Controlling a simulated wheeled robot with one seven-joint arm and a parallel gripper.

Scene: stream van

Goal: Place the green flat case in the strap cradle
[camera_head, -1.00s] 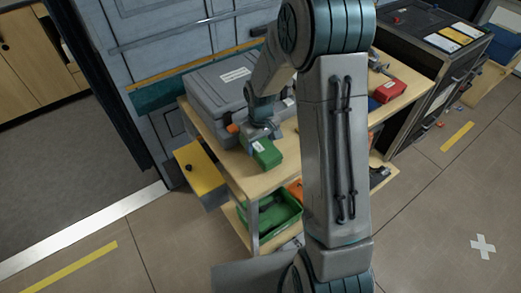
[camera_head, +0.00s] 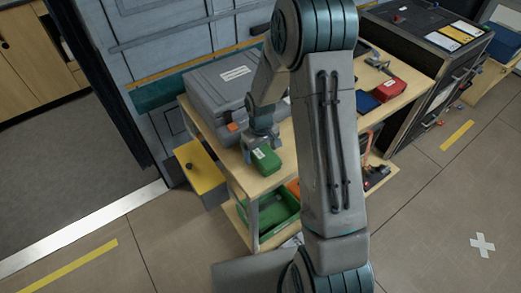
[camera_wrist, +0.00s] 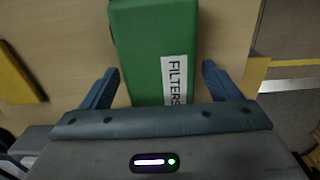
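The green flat case (camera_head: 265,161) lies near the front left edge of the wooden bench top (camera_head: 286,160). In the wrist view the green case (camera_wrist: 140,50) shows a white FILTERS label. My gripper (camera_head: 262,147) is low over the case. In the wrist view its two fingers (camera_wrist: 161,75) are spread, one on either side of the near end of the case, with a gap visible at the right finger. I cannot make out the strap cradle; my arm hides part of the bench.
A large grey case (camera_head: 218,92) stands behind my gripper. A yellow box (camera_head: 201,170) is left of the bench. A green bin (camera_head: 262,222) sits on the lower shelf. A red case (camera_head: 390,89) and a blue item (camera_head: 367,103) lie on the bench's right part.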

